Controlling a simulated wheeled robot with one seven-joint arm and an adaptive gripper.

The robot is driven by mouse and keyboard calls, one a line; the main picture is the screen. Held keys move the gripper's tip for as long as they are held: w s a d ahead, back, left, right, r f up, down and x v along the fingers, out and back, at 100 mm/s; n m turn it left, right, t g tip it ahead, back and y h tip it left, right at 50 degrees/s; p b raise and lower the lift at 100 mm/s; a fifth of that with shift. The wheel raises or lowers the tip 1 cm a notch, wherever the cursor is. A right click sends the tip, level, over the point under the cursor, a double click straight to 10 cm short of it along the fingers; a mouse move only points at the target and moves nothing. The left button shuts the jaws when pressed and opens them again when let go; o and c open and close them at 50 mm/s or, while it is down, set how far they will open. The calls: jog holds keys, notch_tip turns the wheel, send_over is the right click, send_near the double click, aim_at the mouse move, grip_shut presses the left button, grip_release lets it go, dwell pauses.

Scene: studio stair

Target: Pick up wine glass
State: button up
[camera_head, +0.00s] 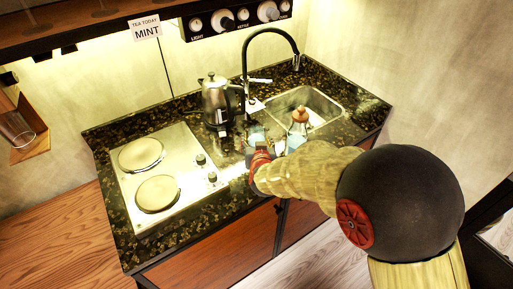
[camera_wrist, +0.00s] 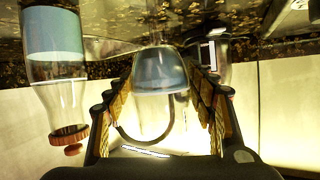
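In the wrist view, which looks upside down, a clear glass with bluish contents (camera_wrist: 160,72) stands between the two fingers of my gripper (camera_wrist: 160,88). I take it for the wine glass; its stem cannot be made out. The fingers are spread on either side of it, and I cannot tell whether they touch it. In the head view the glass (camera_head: 256,133) stands on the dark counter beside the kettle, just beyond my gripper (camera_head: 260,158), whose fingers are mostly hidden by my arm.
A corked bottle with blue contents (camera_head: 298,130) stands close on the right, by the sink (camera_head: 322,104); it also shows in the wrist view (camera_wrist: 55,60). A steel kettle (camera_head: 216,100) is close on the left. A black faucet (camera_head: 246,60) rises behind. A hob (camera_head: 160,175) lies left.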

jog(key=c, duration=1)
jog(key=shift+r, duration=0.2)
jog(key=shift+c, duration=0.5)
